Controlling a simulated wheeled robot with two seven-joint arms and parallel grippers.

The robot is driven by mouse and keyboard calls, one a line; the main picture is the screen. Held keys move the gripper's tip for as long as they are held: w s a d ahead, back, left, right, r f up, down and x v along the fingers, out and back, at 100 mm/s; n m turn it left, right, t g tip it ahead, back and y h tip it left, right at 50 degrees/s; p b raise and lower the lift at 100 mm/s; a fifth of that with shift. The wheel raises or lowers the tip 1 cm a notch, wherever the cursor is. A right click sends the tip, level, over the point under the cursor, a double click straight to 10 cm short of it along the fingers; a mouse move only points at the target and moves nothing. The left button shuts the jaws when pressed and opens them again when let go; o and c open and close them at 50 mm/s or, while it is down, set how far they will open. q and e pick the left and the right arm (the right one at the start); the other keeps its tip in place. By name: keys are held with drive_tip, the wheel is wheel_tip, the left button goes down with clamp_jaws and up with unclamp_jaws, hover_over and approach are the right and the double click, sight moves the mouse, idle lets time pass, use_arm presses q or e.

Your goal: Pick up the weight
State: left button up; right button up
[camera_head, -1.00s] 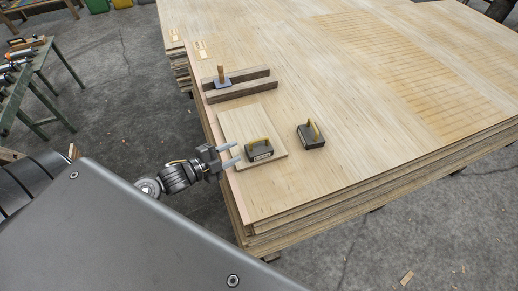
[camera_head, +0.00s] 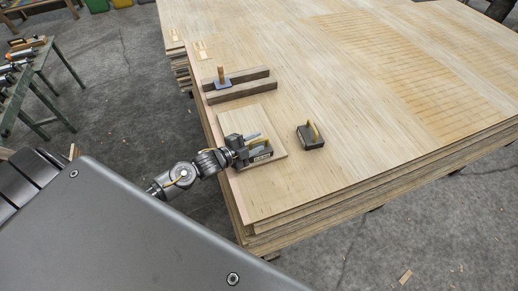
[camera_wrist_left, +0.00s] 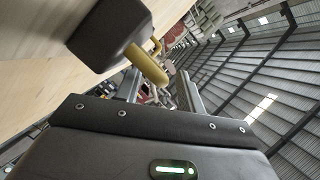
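A dark block weight with a yellow handle (camera_head: 263,156) sits on a small pale board (camera_head: 236,122) near the stack's left edge. My left gripper (camera_head: 252,143) is at that weight and partly covers it. In the left wrist view, the weight (camera_wrist_left: 98,28) is at the upper left, and its yellow handle reaches between the two spread fingers of the left gripper (camera_wrist_left: 160,82). The fingers look open, not closed on the handle. A second similar weight (camera_head: 310,138) stands to the right on the bare sheet. My right gripper is not in view.
Two dark wooden bars (camera_head: 240,92) lie behind the board, with a wooden-handled tool (camera_head: 221,77) between them. The large veneer stack (camera_head: 340,80) is mostly clear to the right. A green-legged bench (camera_head: 30,80) stands far left.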

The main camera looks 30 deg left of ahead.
use_arm(q)
clamp_jaws()
drive_tip(key=shift+f, duration=0.1)
idle(1.3)
